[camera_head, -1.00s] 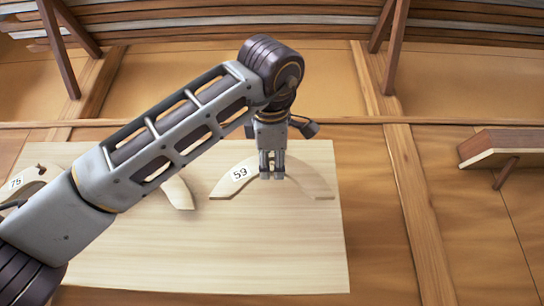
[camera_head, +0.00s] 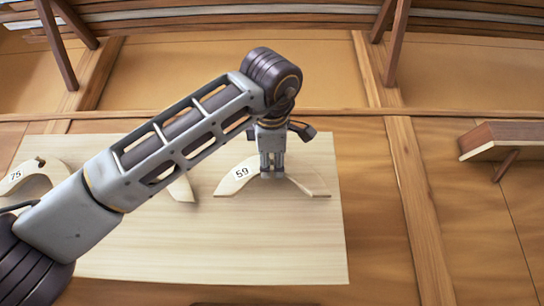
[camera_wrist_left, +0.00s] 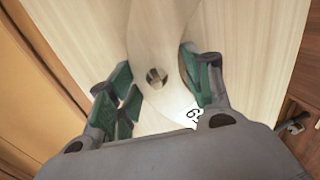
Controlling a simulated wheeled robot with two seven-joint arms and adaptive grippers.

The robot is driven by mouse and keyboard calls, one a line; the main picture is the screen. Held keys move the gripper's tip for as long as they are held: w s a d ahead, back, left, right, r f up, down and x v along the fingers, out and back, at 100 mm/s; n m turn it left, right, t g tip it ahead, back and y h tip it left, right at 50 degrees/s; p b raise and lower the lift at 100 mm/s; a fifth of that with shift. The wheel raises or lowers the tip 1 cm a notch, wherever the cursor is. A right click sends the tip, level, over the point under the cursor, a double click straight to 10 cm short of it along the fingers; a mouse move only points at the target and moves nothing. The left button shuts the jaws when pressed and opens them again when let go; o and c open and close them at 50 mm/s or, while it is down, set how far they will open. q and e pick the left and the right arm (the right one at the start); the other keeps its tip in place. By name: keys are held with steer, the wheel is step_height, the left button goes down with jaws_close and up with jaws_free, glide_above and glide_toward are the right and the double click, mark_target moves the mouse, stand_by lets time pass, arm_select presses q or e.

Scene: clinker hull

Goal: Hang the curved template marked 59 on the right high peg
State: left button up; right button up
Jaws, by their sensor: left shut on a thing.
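The curved template marked 59 (camera_head: 234,179) is a pale wooden arch over the light board, its number at its left arm. My left gripper (camera_head: 272,173) is shut on it near the middle, pointing down. I cannot tell whether the template touches the board. In the left wrist view, the template (camera_wrist_left: 160,35) runs between the green-padded fingers of the gripper (camera_wrist_left: 160,82), with a round hole between them and part of the number label showing. The right high peg cannot be made out. My right gripper is not in view.
The light board (camera_head: 210,240) also bears a template marked 75 (camera_head: 40,172) at left and another pale template (camera_head: 182,189) partly behind my arm. A brown wooden ledge (camera_head: 510,138) with a strut stands at right. The board's front is clear.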

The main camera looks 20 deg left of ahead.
arm_select(q)
steer(key=shift+w+f, duration=0.15)
steer(key=shift+w, duration=0.05)
stand_by(0.6)
steer(key=o, duration=1.2)
steer(key=shift+s, duration=0.1)
steer(key=v, duration=1.2)
